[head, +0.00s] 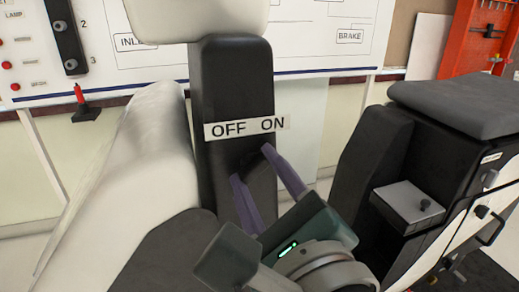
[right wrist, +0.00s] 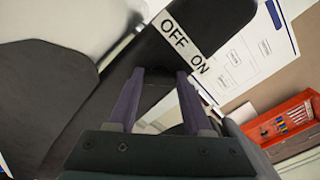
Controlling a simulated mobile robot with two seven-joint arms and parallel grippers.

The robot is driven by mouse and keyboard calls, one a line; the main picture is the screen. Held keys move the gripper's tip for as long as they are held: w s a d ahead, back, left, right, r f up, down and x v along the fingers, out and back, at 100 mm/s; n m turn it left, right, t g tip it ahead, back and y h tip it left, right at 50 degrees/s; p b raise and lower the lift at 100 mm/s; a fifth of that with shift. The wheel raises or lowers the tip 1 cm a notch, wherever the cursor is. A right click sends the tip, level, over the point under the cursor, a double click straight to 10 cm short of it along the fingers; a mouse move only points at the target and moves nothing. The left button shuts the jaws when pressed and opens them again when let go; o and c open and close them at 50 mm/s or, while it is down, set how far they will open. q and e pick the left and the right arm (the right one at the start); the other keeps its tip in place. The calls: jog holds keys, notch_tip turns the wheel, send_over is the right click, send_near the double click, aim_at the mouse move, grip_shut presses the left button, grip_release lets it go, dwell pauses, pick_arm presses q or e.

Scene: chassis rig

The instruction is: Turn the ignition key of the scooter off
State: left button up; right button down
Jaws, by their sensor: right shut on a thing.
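The scooter's dark steering column (head: 232,82) stands upright in the middle of the head view. A white label (head: 254,128) on it reads OFF at left and ON at right. It also shows tilted in the right wrist view (right wrist: 184,44). My right gripper (head: 252,166) has its purple fingers against the column just below the label, nearer its right side. The fingers are spaced apart and shut on the ignition key. The key is dark against the dark column and mostly hidden, so I cannot tell its angle. My left gripper is not in view.
Cream scooter bodywork (head: 125,165) stands close at left. A dark seat (head: 458,105) and a grey box with a knob (head: 408,202) are at right. A white panel board (head: 335,40) and a red tool rack (head: 478,38) stand behind.

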jog(key=n+p, duration=0.1)
jog(key=n, duration=0.4)
jog(key=shift+r, duration=0.1)
jog(key=n+p, duration=0.1)
jog(key=n, duration=0.2)
jog(key=shift+n, duration=0.4)
jog(key=shift+n+p, duration=0.35)
jog(key=shift+n, duration=0.15)
jog(key=shift+c, duration=1.6)
grip_release()
jog(key=shift+s, duration=0.1)
